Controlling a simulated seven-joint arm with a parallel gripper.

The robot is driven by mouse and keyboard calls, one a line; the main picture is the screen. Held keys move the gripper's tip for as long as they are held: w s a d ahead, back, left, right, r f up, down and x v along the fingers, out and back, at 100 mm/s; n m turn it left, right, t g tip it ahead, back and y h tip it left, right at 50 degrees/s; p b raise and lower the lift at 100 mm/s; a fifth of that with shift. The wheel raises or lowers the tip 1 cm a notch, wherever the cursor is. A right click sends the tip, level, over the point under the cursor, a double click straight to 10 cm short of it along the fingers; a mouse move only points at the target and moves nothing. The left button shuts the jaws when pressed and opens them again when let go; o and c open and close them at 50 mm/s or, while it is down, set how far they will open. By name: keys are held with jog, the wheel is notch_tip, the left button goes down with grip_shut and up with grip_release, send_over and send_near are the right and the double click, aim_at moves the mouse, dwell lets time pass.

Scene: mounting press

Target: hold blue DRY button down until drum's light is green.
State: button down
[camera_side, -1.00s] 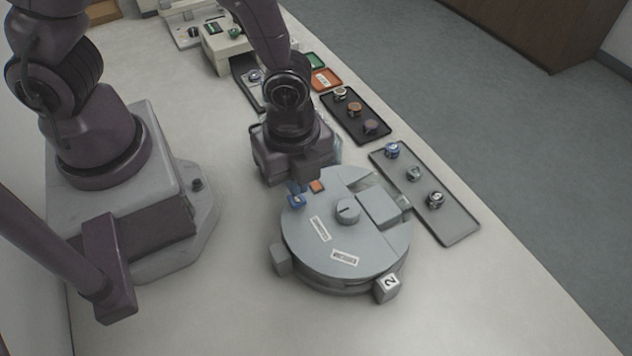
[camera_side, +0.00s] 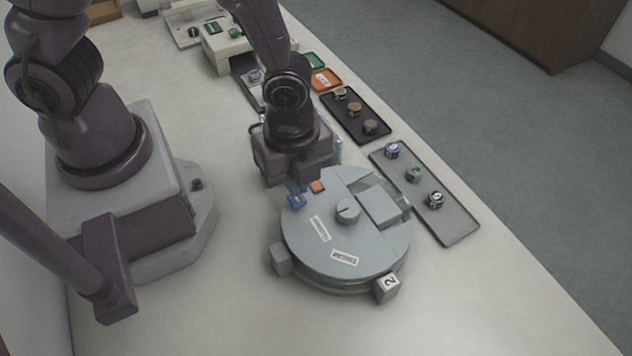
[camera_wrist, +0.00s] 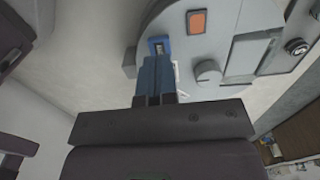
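The drum (camera_side: 330,260) is a round grey machine with a flat lid on the bench. Its small square light (camera_side: 317,186) is orange, and it shows orange in the wrist view too (camera_wrist: 197,21). The blue DRY button (camera_side: 297,201) sits at the lid's edge beside the light; its far part shows in the wrist view (camera_wrist: 159,44). My gripper (camera_side: 294,188) has its blue fingers closed together with nothing visible between them. In the wrist view the fingertips (camera_wrist: 156,62) overlap the near part of the button. I cannot tell whether they press it down.
A grey knob (camera_side: 347,211) and a raised block (camera_side: 378,207) stand on the lid. A cube marked 2 (camera_side: 387,288) is at the drum's front rim. A grey tray (camera_side: 450,222) and a black tray (camera_side: 357,130) with small round pieces lie behind. The bench front is clear.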

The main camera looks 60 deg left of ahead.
jog(key=shift+f, duration=1.4)
jog(key=shift+r, duration=0.1)
dwell(3.0)
jog(key=shift+r, duration=1.35)
jog(key=shift+r, duration=2.5)
